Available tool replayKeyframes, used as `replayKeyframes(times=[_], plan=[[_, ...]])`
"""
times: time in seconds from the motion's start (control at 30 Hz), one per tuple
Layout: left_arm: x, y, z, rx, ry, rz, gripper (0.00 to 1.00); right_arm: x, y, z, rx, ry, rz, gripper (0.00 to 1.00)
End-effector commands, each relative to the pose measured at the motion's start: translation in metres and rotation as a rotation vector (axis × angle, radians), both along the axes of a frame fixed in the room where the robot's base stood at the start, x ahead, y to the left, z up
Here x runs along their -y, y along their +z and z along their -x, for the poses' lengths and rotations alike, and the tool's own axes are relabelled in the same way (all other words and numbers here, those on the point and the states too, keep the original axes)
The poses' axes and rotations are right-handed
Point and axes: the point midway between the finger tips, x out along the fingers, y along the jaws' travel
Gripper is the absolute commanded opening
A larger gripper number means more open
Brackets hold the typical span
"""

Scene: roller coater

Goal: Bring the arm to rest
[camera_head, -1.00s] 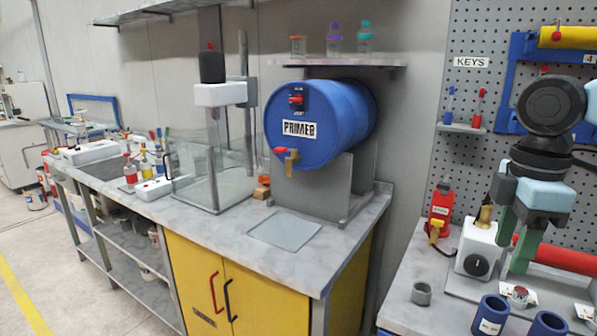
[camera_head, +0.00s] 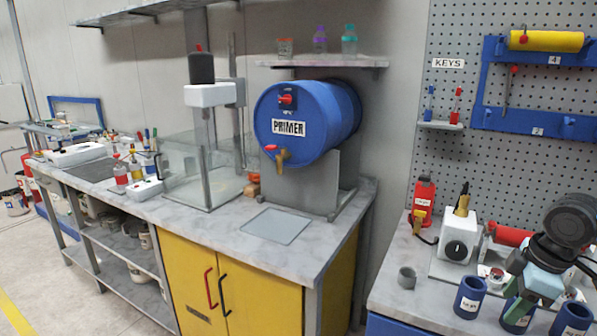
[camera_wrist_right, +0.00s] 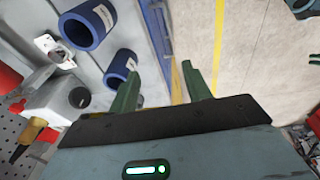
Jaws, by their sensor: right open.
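My right gripper (camera_head: 518,308) is at the lower right of the head view, over the front part of the right-hand bench (camera_head: 395,295). Its pale blue body and green fingers are tilted, and they partly cover the blue cups there. In the right wrist view, the two green fingers (camera_wrist_right: 160,75) stand apart with nothing between them. The bench edge and the pale floor show beyond the fingertips. My left gripper is not in view.
Blue cups (camera_head: 470,297) stand close to the right gripper. A white device (camera_head: 459,238), a red bottle (camera_head: 423,200) and a grey cup (camera_head: 407,278) are on the same bench. A blue PRIMER drum (camera_head: 335,110) lies on a stand over the left bench.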

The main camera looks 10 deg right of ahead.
Motion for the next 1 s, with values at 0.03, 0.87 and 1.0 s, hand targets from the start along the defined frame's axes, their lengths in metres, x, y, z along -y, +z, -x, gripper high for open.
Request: replayKeyframes(times=[0.03,0.87,1.0], plan=[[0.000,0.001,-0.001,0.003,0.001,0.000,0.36,0.010,-0.026,0.007,0.013,-0.038,-0.021,0.49],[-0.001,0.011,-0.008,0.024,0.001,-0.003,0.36,-0.076,-0.338,0.178,0.256,-0.427,-0.223,0.49],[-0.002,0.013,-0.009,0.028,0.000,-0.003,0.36,-0.128,-0.359,0.203,0.308,-0.476,-0.275,0.49]])
